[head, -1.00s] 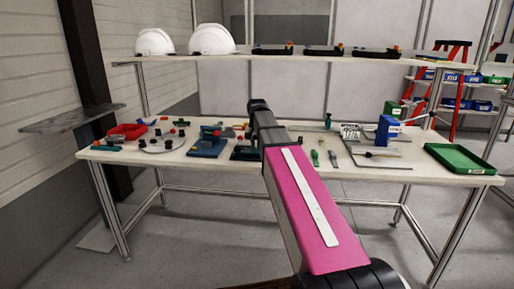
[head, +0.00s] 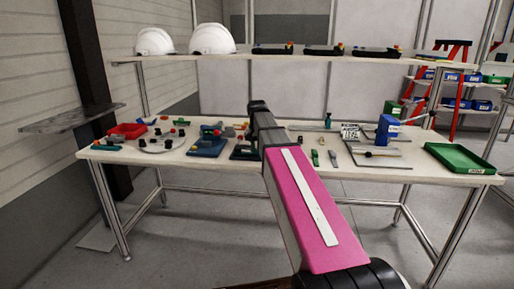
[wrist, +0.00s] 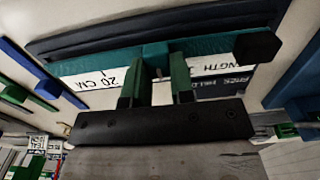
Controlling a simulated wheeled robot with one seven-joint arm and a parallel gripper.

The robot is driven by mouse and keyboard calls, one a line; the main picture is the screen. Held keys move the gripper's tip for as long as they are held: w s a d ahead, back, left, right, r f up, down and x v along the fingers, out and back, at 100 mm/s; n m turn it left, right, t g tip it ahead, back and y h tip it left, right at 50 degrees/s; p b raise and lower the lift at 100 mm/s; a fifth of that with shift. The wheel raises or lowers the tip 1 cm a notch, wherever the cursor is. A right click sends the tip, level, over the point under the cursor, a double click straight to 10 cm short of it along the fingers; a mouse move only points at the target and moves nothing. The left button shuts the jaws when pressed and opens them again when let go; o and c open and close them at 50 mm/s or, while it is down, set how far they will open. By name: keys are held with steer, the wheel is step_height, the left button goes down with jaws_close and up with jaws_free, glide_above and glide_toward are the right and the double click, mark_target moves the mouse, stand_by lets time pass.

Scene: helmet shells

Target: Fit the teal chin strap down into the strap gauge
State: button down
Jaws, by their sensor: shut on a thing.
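The teal chin strap (wrist: 95,63) runs across the wrist view as a long bar with a black block at its right end. My gripper (wrist: 155,65) has its two green fingers on either side of a raised teal piece at the strap's middle and is shut on it. A dark blue-grey body with a long wall (wrist: 150,28), which appears to be the strap gauge, lies along and below the strap. White labels with lettering, one reading 20 CM, show beside it. I cannot tell whether the strap touches the gauge. In the head view my arm hides the gripper and strap.
White helmets (head: 212,39) stand on the shelf above.

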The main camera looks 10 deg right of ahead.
steer(key=shift+f, duration=0.5)
steer(key=c, duration=0.9)
jaws_free()
steer(key=shift+r, duration=0.1)
step_height(320, 180, up, 11)
steer(key=shift+f, duration=0.2)
